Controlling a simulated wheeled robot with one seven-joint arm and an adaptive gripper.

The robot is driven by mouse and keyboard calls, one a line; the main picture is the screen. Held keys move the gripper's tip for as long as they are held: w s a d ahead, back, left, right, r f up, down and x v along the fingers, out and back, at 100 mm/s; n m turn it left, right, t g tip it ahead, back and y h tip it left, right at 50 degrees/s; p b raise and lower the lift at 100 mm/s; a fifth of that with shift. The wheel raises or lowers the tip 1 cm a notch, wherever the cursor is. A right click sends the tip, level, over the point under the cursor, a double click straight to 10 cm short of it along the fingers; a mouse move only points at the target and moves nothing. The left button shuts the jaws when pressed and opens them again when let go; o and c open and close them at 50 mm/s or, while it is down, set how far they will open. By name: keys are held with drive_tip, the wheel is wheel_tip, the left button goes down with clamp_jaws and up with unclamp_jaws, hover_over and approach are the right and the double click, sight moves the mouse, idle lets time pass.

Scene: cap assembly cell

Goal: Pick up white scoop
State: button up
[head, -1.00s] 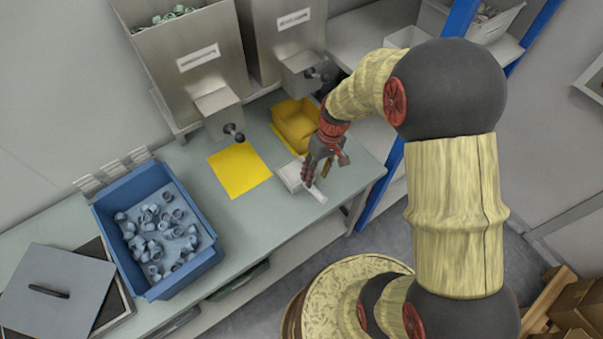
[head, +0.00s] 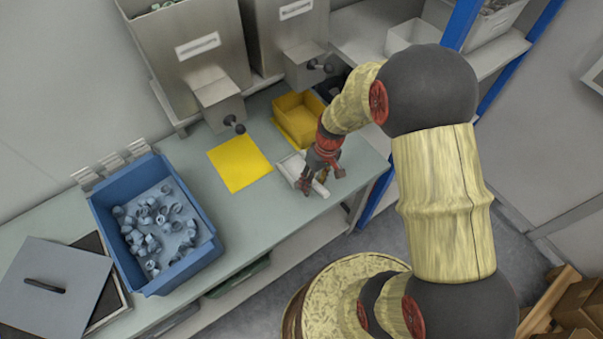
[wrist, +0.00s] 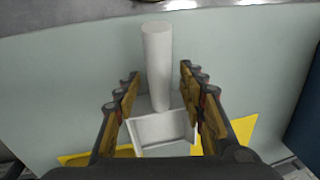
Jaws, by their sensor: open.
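The white scoop (head: 290,166) lies on the pale green worktop, in front of the yellow bin and right of the yellow mat. Its handle (head: 321,189) points toward the table's front edge. In the wrist view the scoop's round handle (wrist: 157,60) stretches away from me and its open tray (wrist: 163,131) is close to me. My gripper (head: 314,186) is over the scoop. In the wrist view my gripper (wrist: 158,88) is open, with one finger on each side of the scoop where handle and tray meet. Both fingers look apart from it.
A yellow bin (head: 294,131) stands just behind the scoop. A yellow mat (head: 239,163) lies to its left. A blue bin (head: 205,256) with many grey caps stands further left. Steel dispensers (head: 191,45) with black knobs rise at the back. A blue post (head: 378,195) is to the right.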

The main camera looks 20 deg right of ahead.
drive_tip(key=shift+c, duration=0.9)
clamp_jaws()
